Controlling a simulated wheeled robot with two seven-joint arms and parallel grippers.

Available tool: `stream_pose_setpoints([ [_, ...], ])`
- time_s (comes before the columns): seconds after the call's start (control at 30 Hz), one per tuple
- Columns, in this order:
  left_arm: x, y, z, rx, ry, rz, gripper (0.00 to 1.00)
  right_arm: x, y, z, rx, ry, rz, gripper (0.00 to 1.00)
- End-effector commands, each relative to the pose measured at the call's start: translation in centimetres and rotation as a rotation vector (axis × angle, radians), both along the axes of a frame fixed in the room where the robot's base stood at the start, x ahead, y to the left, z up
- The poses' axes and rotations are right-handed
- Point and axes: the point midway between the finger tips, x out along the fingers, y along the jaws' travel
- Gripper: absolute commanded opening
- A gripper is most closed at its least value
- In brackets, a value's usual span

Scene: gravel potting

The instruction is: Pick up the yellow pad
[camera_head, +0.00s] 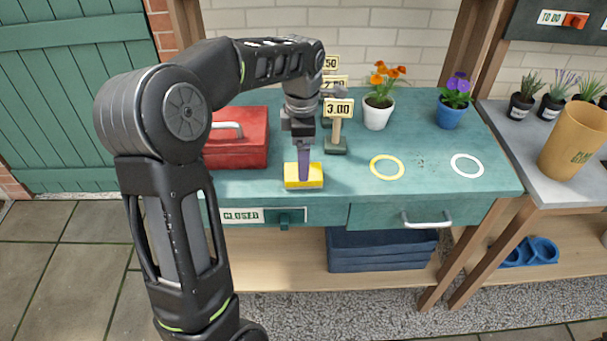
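The yellow pad (293,184) is a small block near the front edge of the green tabletop, left of the middle. My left gripper (304,172) points straight down at the pad from above, and a dark purple finger overlaps its top and front face. The fingers are seen nearly edge-on, so whether they are closed on the pad cannot be told. Whether the pad touches the tabletop is also unclear. My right gripper is not in view.
A red toolbox (245,153) stands left of the pad, and a 3.00 price sign (338,110) stands close behind it on the right. Yellow (374,166) and white (455,163) rings lie to the right. Orange (377,114) and purple (450,115) potted flowers stand behind.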

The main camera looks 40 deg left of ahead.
Motion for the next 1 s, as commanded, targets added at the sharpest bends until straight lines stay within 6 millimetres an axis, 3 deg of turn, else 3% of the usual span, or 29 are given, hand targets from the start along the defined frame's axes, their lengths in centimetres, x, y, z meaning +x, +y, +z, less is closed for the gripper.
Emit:
stream_pose_setpoints([
  [0.27,0.0,0.0,-0.5,-0.001,0.001,0.0,0.84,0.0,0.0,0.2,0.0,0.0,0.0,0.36],
  [0.6,0.1,-0.2,-4.8,0.0,0.002,0.0,0.84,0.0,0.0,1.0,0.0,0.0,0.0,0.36],
  [1.0,0.2,-0.2,-5.2,0.001,-0.001,0.0,0.84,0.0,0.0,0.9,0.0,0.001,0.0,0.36],
])
